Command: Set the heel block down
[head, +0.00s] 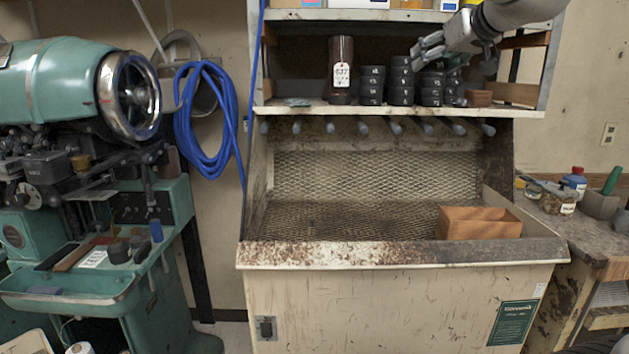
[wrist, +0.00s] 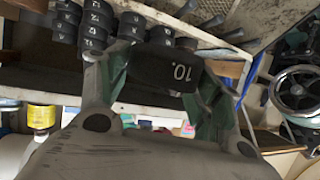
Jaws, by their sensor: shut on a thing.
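My gripper (head: 428,50) is at the upper right in the head view, in front of the shelf's stacked blocks. In the wrist view its two fingers are closed on a black heel block (wrist: 170,70) marked "10." in white. The block sits between the fingertips, tilted in the picture. In the head view I cannot clearly tell the held block from the dark blocks behind. Several more black heel blocks (head: 371,85) with white markings stand in stacks on the shelf (head: 330,110). The stacks also show at the upper left of the wrist view (wrist: 95,25).
A tall brown jar (head: 341,68) with a tag stands left of the stacks, and a small brown block (head: 478,98) right of them. Below, a mesh-lined basin (head: 340,210) holds a wooden box (head: 480,223). A green machine (head: 60,80) stands left.

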